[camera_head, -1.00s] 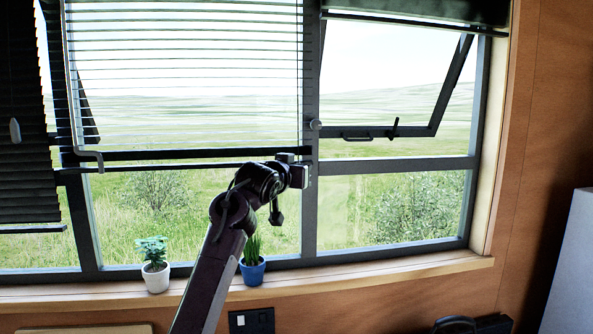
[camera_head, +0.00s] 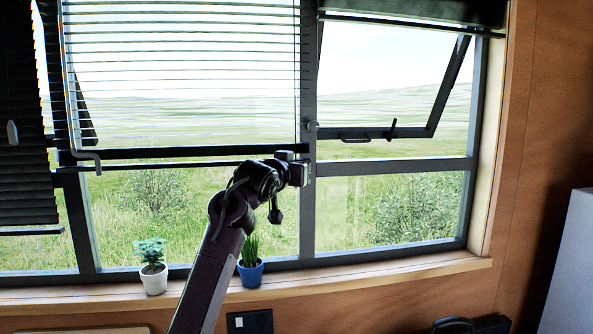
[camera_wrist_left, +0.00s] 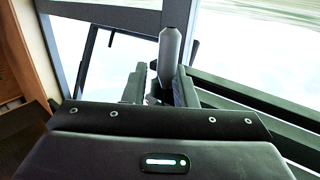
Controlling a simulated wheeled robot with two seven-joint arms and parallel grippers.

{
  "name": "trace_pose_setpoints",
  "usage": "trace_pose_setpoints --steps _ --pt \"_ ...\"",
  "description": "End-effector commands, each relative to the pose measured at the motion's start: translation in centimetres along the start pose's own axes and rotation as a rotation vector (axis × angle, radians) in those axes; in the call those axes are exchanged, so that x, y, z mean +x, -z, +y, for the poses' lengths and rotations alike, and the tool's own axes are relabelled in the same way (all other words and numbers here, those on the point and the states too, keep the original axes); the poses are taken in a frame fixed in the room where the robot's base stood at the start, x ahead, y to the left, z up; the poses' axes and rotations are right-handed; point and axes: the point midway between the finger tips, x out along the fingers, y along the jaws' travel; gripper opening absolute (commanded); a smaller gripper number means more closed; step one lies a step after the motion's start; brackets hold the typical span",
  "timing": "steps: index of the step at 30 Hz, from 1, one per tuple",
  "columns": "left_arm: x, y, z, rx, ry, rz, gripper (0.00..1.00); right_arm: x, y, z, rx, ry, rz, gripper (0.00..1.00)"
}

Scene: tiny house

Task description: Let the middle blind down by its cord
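My left gripper (camera_head: 299,174) is raised at the upright frame post on the blind's right side. In the left wrist view a pale grey cord pull (camera_wrist_left: 169,50) stands between or just beyond the fingers of my left gripper (camera_wrist_left: 160,88). A narrow gap shows between the fingers, but I cannot tell whether they grip the pull. The cord itself is not clear. My right gripper is out of view.
The left blind (camera_head: 22,170) hangs lower; the right blind (camera_head: 420,10) is raised above an open window sash (camera_head: 455,85). A white potted plant (camera_head: 153,280) and a blue pot (camera_head: 251,273) stand on the wooden sill (camera_head: 400,268), close to my arm.

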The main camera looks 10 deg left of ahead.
Motion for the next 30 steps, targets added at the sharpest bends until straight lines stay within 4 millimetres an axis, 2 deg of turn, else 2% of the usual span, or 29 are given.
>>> trace_pose_setpoints --steps 1,17,20,24,30 --pt "-1.2 4.0 -0.7 -0.009 0.012 0.083 0.35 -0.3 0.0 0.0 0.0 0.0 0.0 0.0" --pt "-1.2 2.8 -0.3 -0.007 0.005 0.066 0.35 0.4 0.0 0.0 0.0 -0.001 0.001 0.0" --pt "-2.3 2.5 -0.3 -0.007 0.004 0.067 0.35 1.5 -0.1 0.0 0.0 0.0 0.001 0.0" --pt "-4.7 2.2 -0.3 -0.007 0.005 0.07 0.35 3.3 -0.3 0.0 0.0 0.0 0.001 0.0" --pt "-7.6 2.3 -0.4 -0.008 0.006 0.07 0.35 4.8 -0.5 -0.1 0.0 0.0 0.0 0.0"
